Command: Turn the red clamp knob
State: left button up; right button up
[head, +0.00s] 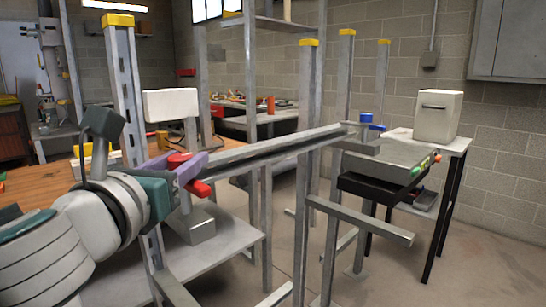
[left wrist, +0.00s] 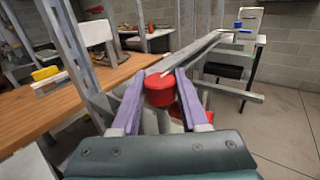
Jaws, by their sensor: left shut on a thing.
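The red clamp knob (head: 178,158) is at the near end of a long grey metal rail (head: 275,149). In the left wrist view the round red knob (left wrist: 159,90) sits between the two purple fingers of my left gripper (left wrist: 162,82). The fingers are shut on it, one on each side. In the head view my left gripper (head: 182,167) comes in from the left and partly hides the knob. My right gripper is in neither view.
Upright metal posts with yellow caps (head: 309,43) stand around the rail. A blue knob (head: 366,117) is at the rail's far end. A wooden bench (head: 52,170) is at left; a side table with a white box (head: 438,115) is at right. Floor shows at lower right.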

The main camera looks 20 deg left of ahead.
pick_arm(q)
grip_shut()
jog(key=shift+r+n+y, duration=0.1)
jog(key=shift+n+y, duration=0.3)
jog(key=shift+y, duration=0.2)
jog(key=shift+d+n+g+y, duration=0.1)
jog(key=shift+n+g+y, duration=0.4)
jog(key=shift+n+y, duration=0.3)
jog(key=n+g+y, duration=0.2)
jog(key=y, duration=0.1)
jog(key=shift+y, duration=0.4)
jog(key=n+g+y, duration=0.3)
jog(key=shift+b, duration=0.3)
jog(key=shift+f+n+g+y+b, duration=0.2)
jog(key=shift+n+g+y+b, duration=0.45)
jog(key=shift+n+g+y, duration=0.4)
jog(key=n+g+y+b, duration=0.1)
jog(key=n+g+b, duration=0.1)
jog(key=g+b, duration=0.2)
jog(key=n+g+y+b, duration=0.1)
jog(key=n+g+b, duration=0.1)
jog(key=g+b, duration=0.1)
jog(key=shift+f+n+g+b, duration=0.1)
jog(key=shift+n+g+b, duration=0.25)
jog(key=shift+b, duration=0.25)
jog(key=shift+r+n+g+b, duration=0.2)
jog(key=shift+n+g+b, duration=0.5)
jog(key=shift+g+b, duration=0.6)
